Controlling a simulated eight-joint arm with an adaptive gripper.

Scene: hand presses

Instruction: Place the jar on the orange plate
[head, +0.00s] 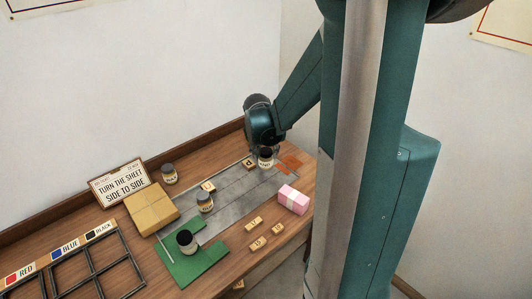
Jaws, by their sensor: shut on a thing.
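A small jar (265,161) with a dark lid and pale label is at the far right end of the grey metal bed. My gripper (260,150) is over it, shut on the jar. The fingers are small and partly hidden by the wrist. The orange plate (291,161) lies flat just right of the jar. The jar is close to the plate's left edge; I cannot tell whether its base touches anything.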

